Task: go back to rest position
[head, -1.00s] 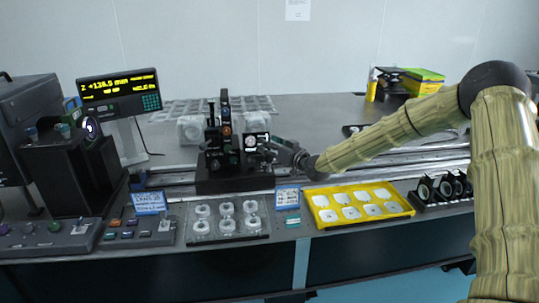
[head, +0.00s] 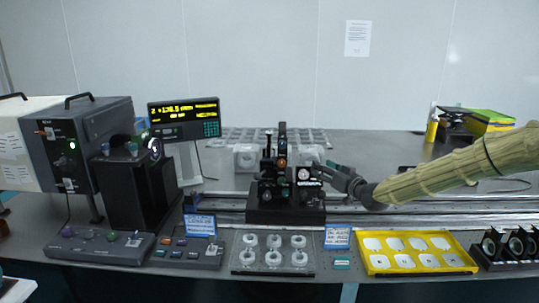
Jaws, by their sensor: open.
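My gripper (head: 322,170) is at the end of my arm, which reaches in from the right over the optical table (head: 370,150). Its dark fingers are open and lie close to the right side of the black optical mount assembly (head: 285,190), near its round dial. From this view I cannot tell whether the fingers touch the assembly. The assembly stands upright on a black base on the metal rail (head: 400,217). Nothing is clearly seen held between the fingers.
In front are a tray of clear ring-shaped parts (head: 240,265) and a yellow tray of white pieces (head: 463,257). Black lens mounts (head: 515,245) stand at the right. A readout display (head: 184,120) and a grey instrument box (head: 88,140) stand at the left.

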